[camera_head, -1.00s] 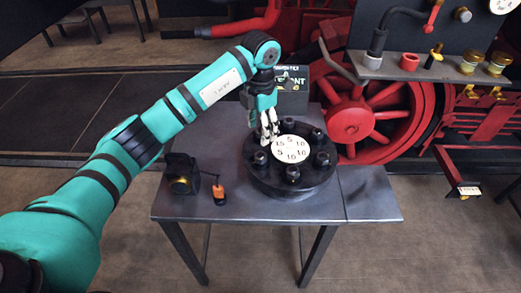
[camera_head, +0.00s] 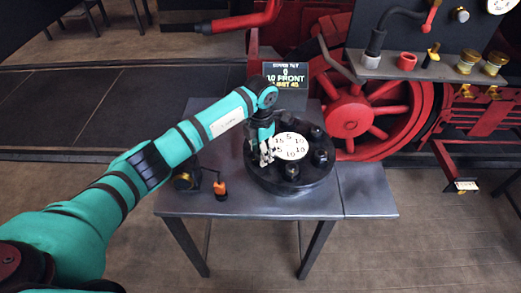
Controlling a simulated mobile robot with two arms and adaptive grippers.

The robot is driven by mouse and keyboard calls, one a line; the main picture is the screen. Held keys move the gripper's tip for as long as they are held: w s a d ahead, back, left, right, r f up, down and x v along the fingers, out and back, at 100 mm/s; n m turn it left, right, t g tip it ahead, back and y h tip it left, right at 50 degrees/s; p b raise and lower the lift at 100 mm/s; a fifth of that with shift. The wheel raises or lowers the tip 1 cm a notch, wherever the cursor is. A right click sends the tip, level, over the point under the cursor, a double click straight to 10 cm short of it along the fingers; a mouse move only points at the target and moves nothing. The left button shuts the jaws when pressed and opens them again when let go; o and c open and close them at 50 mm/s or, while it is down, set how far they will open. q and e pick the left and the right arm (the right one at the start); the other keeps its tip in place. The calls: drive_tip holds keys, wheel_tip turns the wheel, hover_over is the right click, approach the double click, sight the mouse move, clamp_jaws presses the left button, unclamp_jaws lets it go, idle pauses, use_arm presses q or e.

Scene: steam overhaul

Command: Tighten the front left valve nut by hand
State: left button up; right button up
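A round black valve cover (camera_head: 289,188) lies on the grey table, with several dark nuts around its rim and a white numbered disc (camera_head: 291,147) in its middle. The front nut (camera_head: 291,172) and the right nut (camera_head: 320,157) stand clear. My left gripper (camera_head: 266,154) points down at the left side of the cover, where its pale fingers hide the front left nut. I cannot tell whether the fingers touch or close on it. My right gripper is not in view.
A small display (camera_head: 285,76) with lit text stands behind the cover. A dark lamp (camera_head: 184,175) and an orange-tipped item (camera_head: 220,189) are on the left of the grey table (camera_head: 365,193). A red locomotive wheel (camera_head: 350,118) is close behind.

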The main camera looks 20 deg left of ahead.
use_arm(q)
drive_tip(key=c, duration=0.9)
drive_tip(key=shift+w+f+m+b, duration=0.1)
drive_tip(key=shift+m+b, duration=0.7)
drive_tip(key=shift+b, duration=0.35)
drive_tip(key=m+b, duration=0.7)
drive_tip(key=b, duration=0.1)
drive_tip(key=m+b, duration=0.2)
drive_tip(key=m, duration=0.1)
drive_tip(key=shift+r+m+b, duration=0.2)
drive_tip(key=shift+m+b, duration=0.5)
drive_tip(key=shift+m, duration=0.2)
